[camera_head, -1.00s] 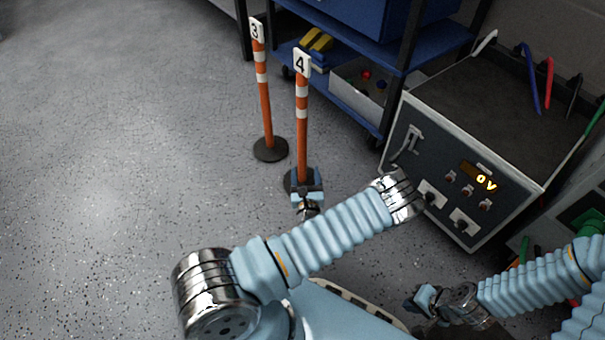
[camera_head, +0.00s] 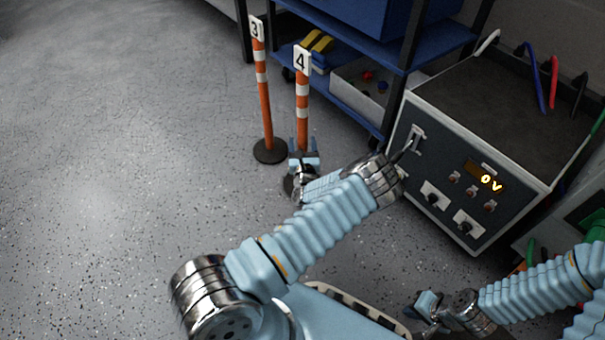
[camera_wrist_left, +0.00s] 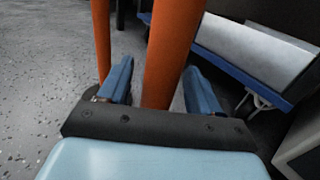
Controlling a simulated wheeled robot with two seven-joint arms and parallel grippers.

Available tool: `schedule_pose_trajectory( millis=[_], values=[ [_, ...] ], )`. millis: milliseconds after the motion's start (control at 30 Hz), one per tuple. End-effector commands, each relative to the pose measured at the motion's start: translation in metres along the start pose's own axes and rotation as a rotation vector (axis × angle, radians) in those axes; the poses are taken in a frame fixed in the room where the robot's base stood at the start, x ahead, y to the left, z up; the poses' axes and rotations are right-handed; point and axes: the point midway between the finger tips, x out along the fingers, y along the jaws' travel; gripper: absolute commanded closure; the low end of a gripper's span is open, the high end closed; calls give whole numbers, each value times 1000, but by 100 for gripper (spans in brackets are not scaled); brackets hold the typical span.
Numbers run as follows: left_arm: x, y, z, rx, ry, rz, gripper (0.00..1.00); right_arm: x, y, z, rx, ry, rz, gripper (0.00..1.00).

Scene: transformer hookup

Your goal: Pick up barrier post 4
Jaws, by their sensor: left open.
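Barrier post 4 (camera_head: 302,101) stands upright, orange with white bands and a white "4" sign on top. Its base is mostly hidden behind my left arm and gripper. My left gripper (camera_head: 304,147) is at the lower part of the post. In the left wrist view the orange post (camera_wrist_left: 170,50) rises between the two blue fingers (camera_wrist_left: 158,85), which are open with gaps beside it. My right gripper (camera_head: 424,303) is low at the right, away from the post; its fingers are too small to judge.
Barrier post 3 (camera_head: 263,90) stands close by on the left on a dark round base (camera_head: 270,151). A blue shelf cart (camera_head: 345,88) with a bin (camera_head: 357,92) is behind. A grey power unit (camera_head: 455,160) reading "0V" stands to the right. Floor at left is clear.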

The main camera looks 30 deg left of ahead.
Motion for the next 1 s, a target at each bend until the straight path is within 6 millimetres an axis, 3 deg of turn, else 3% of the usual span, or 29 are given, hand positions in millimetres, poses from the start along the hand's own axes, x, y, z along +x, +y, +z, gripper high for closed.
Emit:
schedule_pose_trajectory(
  millis=[67,500,1000],
  values=[
    [0,0,0,0,0,0,36,0,0,0,0,0,0,100],
    [-1,0,0,0,0,0,100,0,0,0,0,0,0,100],
    [-1,0,0,0,0,0,100,0,0,0,0,0,0,100]
  ],
)
